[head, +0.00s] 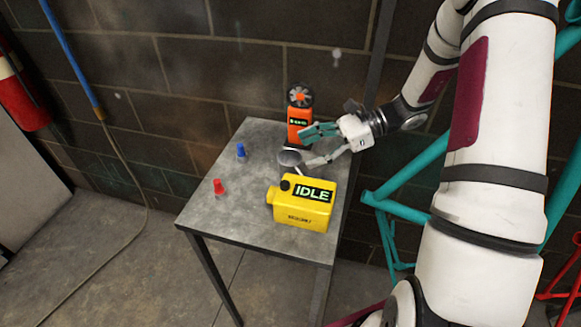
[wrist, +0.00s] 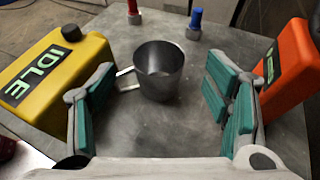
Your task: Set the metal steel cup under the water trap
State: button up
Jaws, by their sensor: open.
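The metal steel cup (head: 290,157) stands upright on the grey metal table (head: 205,211). The wrist view shows the cup (wrist: 159,69) empty, with its handle pointing left. My gripper (head: 309,148) is open at the table's right side, its fingers pointing left toward the cup. In the wrist view, the cup lies just ahead of my open gripper (wrist: 162,105), between the lines of its two teal-padded fingers, and nothing is held. In the head view the fingers partly cover the cup. I cannot make out a water trap for certain in either view.
A yellow container marked IDLE (head: 303,208) stands near the cup; an orange device (head: 299,115) stands behind it. Red (head: 219,187) and blue (head: 241,150) small items are on the left. A blue hose (head: 70,52) hangs on the wall. Teal frame tubes (head: 410,165) are at right.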

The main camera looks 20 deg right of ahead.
aim_at(290, 157)
jog(key=shift+p+x, duration=0.35)
jog(key=shift+x, duration=2.5)
jog(key=shift+s, duration=0.1)
jog(key=c, duration=1.4)
jog(key=shift+o, duration=0.2)
